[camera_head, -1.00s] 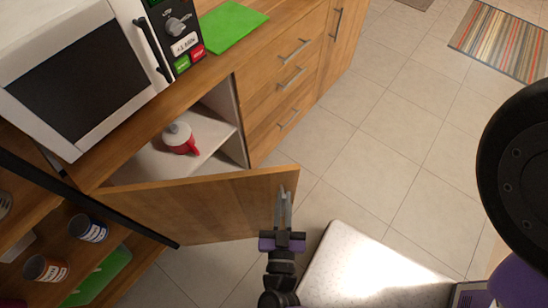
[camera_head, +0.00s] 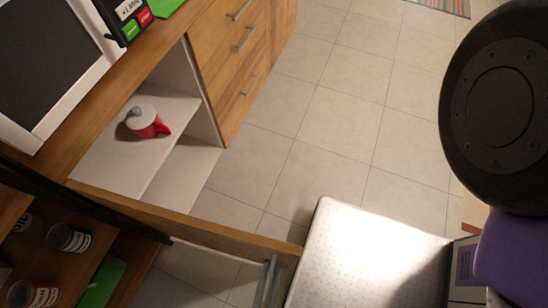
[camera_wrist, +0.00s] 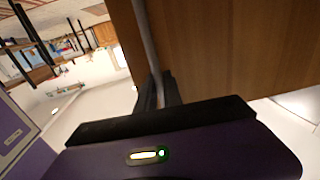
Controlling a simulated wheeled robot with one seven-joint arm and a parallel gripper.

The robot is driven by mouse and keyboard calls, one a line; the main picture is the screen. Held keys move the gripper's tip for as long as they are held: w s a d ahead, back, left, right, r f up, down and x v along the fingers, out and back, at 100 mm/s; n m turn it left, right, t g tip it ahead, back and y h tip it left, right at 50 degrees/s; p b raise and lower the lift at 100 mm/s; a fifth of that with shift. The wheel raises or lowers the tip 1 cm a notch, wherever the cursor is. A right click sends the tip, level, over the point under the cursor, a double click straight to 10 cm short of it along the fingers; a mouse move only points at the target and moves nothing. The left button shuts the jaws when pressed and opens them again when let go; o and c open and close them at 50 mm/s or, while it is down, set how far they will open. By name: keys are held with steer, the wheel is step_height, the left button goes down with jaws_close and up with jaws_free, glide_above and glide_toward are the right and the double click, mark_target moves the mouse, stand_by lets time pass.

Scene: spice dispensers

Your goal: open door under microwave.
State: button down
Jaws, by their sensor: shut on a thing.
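The wooden door (camera_head: 190,226) under the microwave (camera_head: 45,60) stands wide open, swung out from its hinge side at the left. Its metal handle (camera_head: 268,280) is near its free end, at the bottom of the head view. In the wrist view the handle (camera_wrist: 146,35) runs up along the wooden door face (camera_wrist: 220,50). My gripper (camera_wrist: 160,90) is shut on the handle there. In the head view most of my gripper is below the picture edge.
The open cabinet shows white shelves (camera_head: 98,160) with a red and white pot (camera_head: 147,122). Drawers (camera_head: 235,60) are to the right. Open shelves with cans (camera_head: 70,238) are at the left. The tiled floor (camera_head: 330,120) is clear beyond the door.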

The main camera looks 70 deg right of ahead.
steer(key=shift+a, duration=0.5)
steer(key=c, duration=1.5)
jaws_free()
steer(key=s+a+b, duration=0.1)
steer(key=a, duration=0.6)
steer(key=shift+a+b, duration=0.35)
steer(key=shift+s, duration=0.15)
